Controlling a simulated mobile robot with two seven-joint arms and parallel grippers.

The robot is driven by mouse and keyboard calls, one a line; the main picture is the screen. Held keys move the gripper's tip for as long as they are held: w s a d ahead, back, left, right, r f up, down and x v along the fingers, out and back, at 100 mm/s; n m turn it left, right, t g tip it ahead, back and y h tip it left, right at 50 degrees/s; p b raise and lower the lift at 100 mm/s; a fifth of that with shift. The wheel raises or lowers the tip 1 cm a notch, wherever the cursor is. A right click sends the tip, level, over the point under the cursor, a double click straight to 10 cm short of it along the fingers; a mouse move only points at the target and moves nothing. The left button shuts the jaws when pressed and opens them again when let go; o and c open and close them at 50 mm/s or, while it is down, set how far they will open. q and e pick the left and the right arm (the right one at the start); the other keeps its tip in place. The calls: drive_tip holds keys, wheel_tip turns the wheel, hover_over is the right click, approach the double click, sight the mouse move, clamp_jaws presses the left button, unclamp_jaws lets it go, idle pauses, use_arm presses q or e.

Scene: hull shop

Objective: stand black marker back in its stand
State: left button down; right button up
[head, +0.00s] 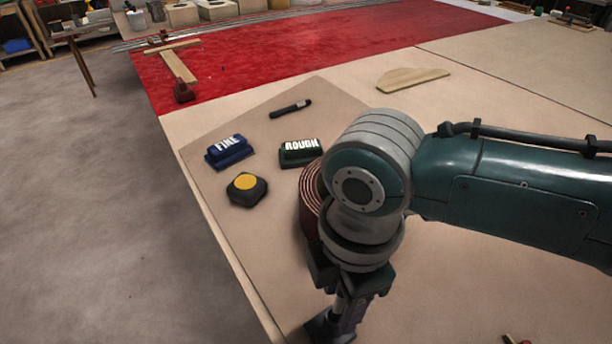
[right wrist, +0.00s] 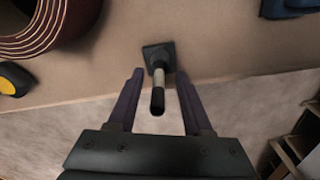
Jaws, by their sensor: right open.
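The black marker (right wrist: 158,98), with a pale barrel and a black end, rises from the square black stand (right wrist: 158,52) in the right wrist view. It appears to be upright in the stand. My right gripper (right wrist: 160,74) is open, with one finger on each side of the marker and visible gaps between. In the head view the right gripper (head: 342,318) is low over the near part of the table and largely hides marker and stand. My left gripper is not in view.
A blue FINE block (head: 228,150), a green ROUGH block (head: 300,152), a black-and-yellow puck (head: 246,189) and a dark pen-like object (head: 290,109) lie on the board. A brown coil (head: 309,200) stands beside my arm. The table edge is close on the left.

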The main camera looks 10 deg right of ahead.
wheel_tip(320, 180, up, 9)
drive_tip(key=shift+d+f+p, duration=0.15)
drive_tip(key=shift+f+p, duration=0.05)
drive_tip(key=shift+p, duration=1)
drive_tip(key=shift+r, duration=0.65)
drive_tip(key=s+a+r+m+t+y+p, duration=0.2)
drive_tip(key=s+a+r+m+y+p, duration=0.15)
drive_tip(key=s+m, duration=0.3)
drive_tip(key=s+d+r+m+t+h+p, duration=0.1)
drive_tip(key=s+d+r+m+h+p, duration=0.15)
drive_tip(key=d+m, duration=0.3)
drive_tip(key=s+d+r+m+t+h+p, duration=0.1)
drive_tip(key=s+d+r+m, duration=0.3)
drive_tip(key=d, duration=0.3)
wheel_tip(320, 180, up, 36)
drive_tip(key=m+p, duration=0.1)
drive_tip(key=p, duration=3.5)
drive_tip(key=shift+w+p, duration=0.35)
drive_tip(key=shift+w, duration=0.05)
